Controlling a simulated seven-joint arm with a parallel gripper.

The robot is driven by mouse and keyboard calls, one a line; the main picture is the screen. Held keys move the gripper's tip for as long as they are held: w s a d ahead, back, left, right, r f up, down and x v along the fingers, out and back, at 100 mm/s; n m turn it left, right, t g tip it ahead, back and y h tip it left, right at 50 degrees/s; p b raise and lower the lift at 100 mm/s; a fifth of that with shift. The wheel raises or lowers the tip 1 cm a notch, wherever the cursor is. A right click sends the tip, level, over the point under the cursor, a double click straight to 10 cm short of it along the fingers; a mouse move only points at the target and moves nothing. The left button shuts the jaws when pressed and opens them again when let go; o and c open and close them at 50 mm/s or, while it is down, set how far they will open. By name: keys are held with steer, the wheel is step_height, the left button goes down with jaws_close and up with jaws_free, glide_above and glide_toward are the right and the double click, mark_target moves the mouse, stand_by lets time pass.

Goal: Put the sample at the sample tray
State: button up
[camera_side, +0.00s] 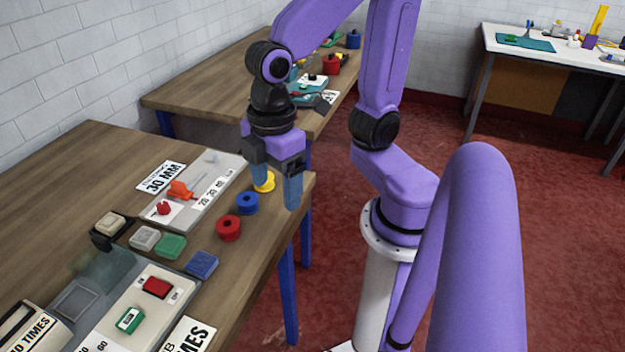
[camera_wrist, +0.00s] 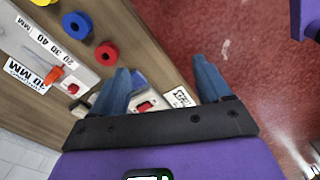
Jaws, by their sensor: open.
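Several small square blocks that look like samples lie on the wooden bench in the side view: a grey one (camera_side: 145,237), a green one (camera_side: 171,246) and a blue one (camera_side: 201,264). A beige one (camera_side: 110,221) sits on a small dark holder. I cannot tell which is the sample. A shallow grey square recess (camera_side: 75,301) beside the machine may be the sample tray, but I cannot be sure. My gripper (camera_side: 277,187) is open and empty above the bench's right edge, behind the blocks and near the spools. Its open fingers also show in the wrist view (camera_wrist: 163,82).
Yellow (camera_side: 263,182), blue (camera_side: 247,203) and red (camera_side: 228,228) spools stand near the bench edge.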

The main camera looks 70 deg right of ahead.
steer(key=s+d+f, duration=0.1)
steer(key=s+d, duration=0.3)
steer(key=s, duration=0.1)
steer(key=shift+f+m, duration=0.3)
steer(key=shift+f, duration=0.05)
